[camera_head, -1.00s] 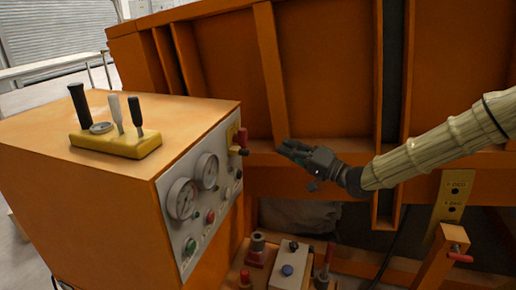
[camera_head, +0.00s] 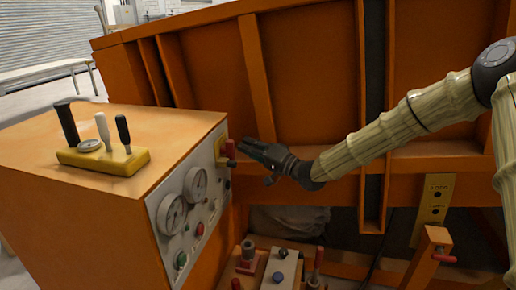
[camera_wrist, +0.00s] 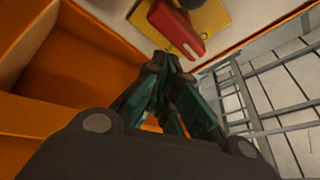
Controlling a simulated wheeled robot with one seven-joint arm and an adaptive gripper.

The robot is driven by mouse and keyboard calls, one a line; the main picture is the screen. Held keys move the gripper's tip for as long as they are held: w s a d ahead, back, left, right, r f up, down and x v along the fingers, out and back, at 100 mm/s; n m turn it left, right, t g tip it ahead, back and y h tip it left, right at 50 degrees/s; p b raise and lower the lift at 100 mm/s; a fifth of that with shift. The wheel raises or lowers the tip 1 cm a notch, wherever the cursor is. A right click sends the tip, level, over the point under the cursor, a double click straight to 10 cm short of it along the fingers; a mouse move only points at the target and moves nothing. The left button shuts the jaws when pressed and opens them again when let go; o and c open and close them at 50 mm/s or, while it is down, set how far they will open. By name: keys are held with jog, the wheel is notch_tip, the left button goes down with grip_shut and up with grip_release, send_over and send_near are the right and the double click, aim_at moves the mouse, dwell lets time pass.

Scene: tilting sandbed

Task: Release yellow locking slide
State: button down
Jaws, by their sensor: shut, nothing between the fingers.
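A yellow plate (camera_head: 220,150) with a red handle (camera_head: 230,150) sits on the upper far end of the control box's grey panel. It looks like the locking slide. In the wrist view, the yellow plate (camera_wrist: 207,18) lies just beyond my fingertips, with the red handle (camera_wrist: 178,29) across its front. My gripper (camera_head: 247,147) is shut and empty, with its tips pointing left at the red handle. In the wrist view, the shut fingertips (camera_wrist: 168,62) are just below the handle. A small gap seems to separate them; contact cannot be told.
The orange control box (camera_head: 80,230) carries gauges and buttons, with levers on a yellow base (camera_head: 105,160) on top. An orange ribbed wall (camera_head: 310,70) stands behind my arm. Buttons and levers lie below.

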aim_at(228, 163)
jog(key=s+f, duration=0.1)
jog(key=s+a+f+p, duration=0.1)
jog(key=s, duration=0.1)
jog(key=shift+s+a, duration=0.1)
jog(key=shift+s, duration=0.1)
dwell(0.3)
